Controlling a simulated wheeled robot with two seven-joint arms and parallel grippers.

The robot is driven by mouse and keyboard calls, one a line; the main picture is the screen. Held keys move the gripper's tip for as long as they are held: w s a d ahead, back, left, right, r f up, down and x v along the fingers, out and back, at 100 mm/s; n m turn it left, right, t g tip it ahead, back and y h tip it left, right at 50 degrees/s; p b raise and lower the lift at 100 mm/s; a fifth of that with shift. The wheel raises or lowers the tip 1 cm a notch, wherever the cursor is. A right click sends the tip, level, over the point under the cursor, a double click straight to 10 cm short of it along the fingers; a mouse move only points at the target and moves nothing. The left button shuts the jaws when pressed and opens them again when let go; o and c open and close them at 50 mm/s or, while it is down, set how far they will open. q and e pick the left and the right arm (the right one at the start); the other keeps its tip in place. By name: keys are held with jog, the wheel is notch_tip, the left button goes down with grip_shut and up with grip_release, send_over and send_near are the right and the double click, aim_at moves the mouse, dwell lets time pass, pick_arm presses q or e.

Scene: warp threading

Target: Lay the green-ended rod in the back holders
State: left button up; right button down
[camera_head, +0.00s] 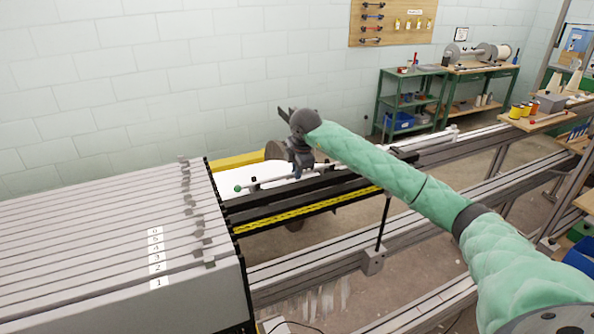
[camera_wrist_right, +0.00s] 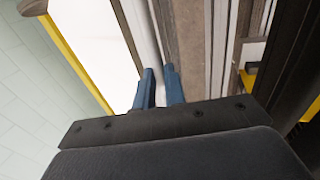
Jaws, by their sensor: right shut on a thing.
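The rod (camera_head: 268,182), long and pale with a green ball end (camera_head: 238,188), lies lengthwise behind the dark beam in the head view. My right gripper (camera_head: 297,173) is at the rod, to the right of its green end, with its fingertips mostly hidden by the wrist. In the right wrist view my right gripper's blue fingers (camera_wrist_right: 158,82) are close together on the pale rod (camera_wrist_right: 148,40). Whether the rod rests in holders is too small to tell, and the back holders cannot be made out surely. My left gripper is out of view.
A grey slatted machine block (camera_head: 90,235) with numbered labels fills the left. A black beam with a yellow strip (camera_head: 300,208) runs in front of the rod. Metal rails (camera_head: 330,260) cross the floor. A green shelf (camera_head: 408,100) stands by the back wall.

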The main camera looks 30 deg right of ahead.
jog(key=shift+f, duration=0.2)
jog(key=c, duration=1.4)
grip_release()
